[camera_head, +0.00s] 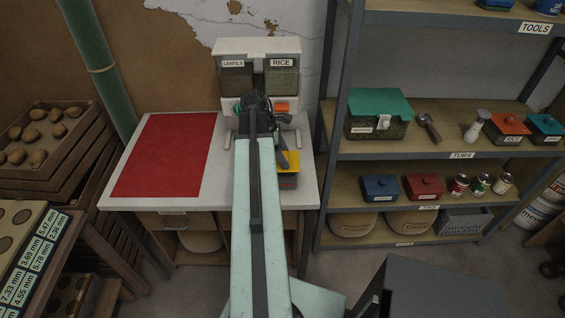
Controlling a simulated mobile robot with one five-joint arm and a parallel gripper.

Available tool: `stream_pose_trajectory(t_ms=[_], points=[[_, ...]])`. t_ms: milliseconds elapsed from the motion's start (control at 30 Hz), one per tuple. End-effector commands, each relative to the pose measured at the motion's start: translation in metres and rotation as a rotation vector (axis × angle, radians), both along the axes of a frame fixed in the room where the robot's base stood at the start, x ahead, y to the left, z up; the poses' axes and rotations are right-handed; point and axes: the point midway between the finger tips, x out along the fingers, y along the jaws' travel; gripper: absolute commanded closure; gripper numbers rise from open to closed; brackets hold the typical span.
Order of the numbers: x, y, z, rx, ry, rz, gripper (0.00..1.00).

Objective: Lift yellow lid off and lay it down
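The yellow lid (292,166) shows beside my arm on the right part of the white table (222,171). It sits on a dark container (287,182) with a reddish mark on its front. My arm hides the left part of both. My gripper (283,158) points down close over the lid. Whether its fingers touch the lid, and whether they are open or shut, cannot be made out.
A red mat (168,156) lies bare on the table's left side. A dispenser labelled LENTILS and RICE (257,48) stands behind my arm. Shelves (455,145) with tubs and tins stand at right. A potato crate (45,150) is at left.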

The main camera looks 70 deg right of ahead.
Motion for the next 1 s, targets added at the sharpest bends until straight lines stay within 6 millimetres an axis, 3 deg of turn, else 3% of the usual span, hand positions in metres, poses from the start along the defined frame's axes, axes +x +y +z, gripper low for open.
stream_pose_trajectory(t_ms=[67,1000], points=[[0.0,0.0,0.0,0.0,0.0,0.0,1.0],[0.001,0.0,0.021,-0.001,0.0,0.001,1.0]])
